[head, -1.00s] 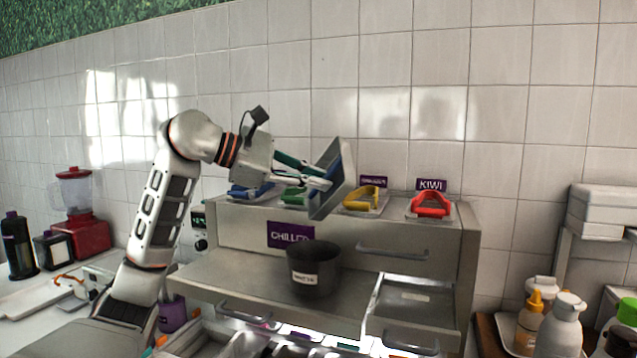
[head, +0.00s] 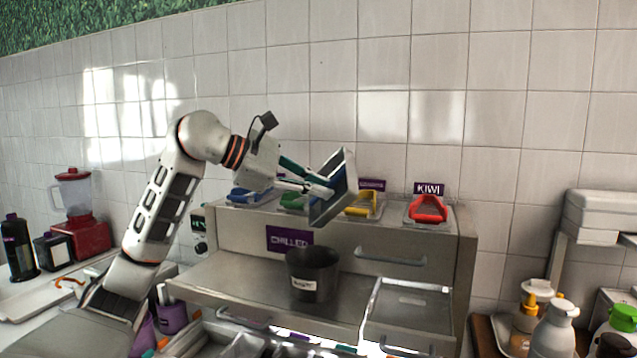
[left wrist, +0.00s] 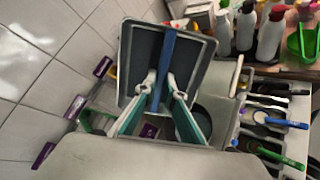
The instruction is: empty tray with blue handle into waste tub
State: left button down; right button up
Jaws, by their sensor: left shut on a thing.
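My left gripper (head: 322,191) is shut on the blue handle (left wrist: 168,62) of a grey rectangular tray (head: 349,177). The tray is steeply tilted, nearly on edge, in the air above the chilled cabinet. In the left wrist view the tray (left wrist: 140,50) faces the camera, with the handle running across it between the fingers; no loose contents show there. The dark grey waste tub (head: 312,265) with a white label stands upright on the cabinet's lower shelf, below the tray and apart from it. The tub's inside is hidden. My right gripper is not in view.
A shallow metal bin (head: 410,305) lies right of the tub. Bottles (head: 555,330) stand at the right.

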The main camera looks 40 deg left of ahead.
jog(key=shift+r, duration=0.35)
